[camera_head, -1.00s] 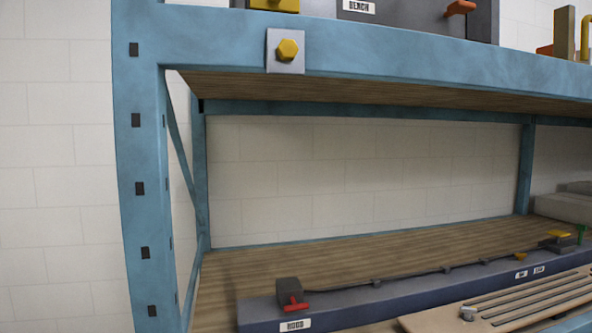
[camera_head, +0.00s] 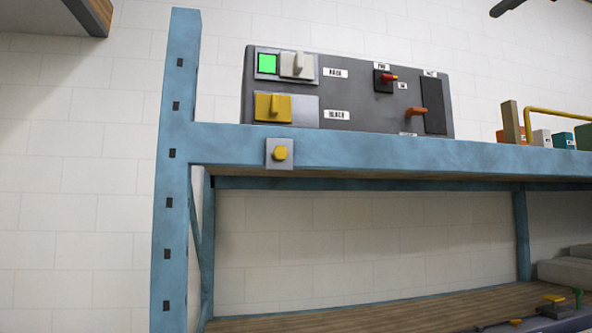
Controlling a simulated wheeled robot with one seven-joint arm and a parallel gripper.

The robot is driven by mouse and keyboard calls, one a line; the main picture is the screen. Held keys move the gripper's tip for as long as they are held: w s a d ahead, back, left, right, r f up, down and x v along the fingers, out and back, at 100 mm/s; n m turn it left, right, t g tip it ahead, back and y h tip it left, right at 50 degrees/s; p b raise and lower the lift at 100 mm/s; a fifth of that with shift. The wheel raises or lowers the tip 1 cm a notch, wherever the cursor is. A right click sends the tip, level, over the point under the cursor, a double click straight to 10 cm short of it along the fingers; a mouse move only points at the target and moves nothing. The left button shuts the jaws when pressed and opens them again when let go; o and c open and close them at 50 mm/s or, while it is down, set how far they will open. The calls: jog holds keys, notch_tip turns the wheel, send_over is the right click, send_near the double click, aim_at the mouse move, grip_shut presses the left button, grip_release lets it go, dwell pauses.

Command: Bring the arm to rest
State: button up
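My gripper and arm do not show in the head view, so I cannot see how they stand or whether the gripper is open. No part of my arm is in front of the shelf. The task names no other object.
A blue shelf rack (camera_head: 178,230) fills the right side. Its upper level bears a dark grey control panel (camera_head: 350,90) with a lit green square, switches and levers. A yellow handle (camera_head: 555,111) and small boxes stand at right. A wooden-bottomed shelf corner (camera_head: 92,15) juts in at top left.

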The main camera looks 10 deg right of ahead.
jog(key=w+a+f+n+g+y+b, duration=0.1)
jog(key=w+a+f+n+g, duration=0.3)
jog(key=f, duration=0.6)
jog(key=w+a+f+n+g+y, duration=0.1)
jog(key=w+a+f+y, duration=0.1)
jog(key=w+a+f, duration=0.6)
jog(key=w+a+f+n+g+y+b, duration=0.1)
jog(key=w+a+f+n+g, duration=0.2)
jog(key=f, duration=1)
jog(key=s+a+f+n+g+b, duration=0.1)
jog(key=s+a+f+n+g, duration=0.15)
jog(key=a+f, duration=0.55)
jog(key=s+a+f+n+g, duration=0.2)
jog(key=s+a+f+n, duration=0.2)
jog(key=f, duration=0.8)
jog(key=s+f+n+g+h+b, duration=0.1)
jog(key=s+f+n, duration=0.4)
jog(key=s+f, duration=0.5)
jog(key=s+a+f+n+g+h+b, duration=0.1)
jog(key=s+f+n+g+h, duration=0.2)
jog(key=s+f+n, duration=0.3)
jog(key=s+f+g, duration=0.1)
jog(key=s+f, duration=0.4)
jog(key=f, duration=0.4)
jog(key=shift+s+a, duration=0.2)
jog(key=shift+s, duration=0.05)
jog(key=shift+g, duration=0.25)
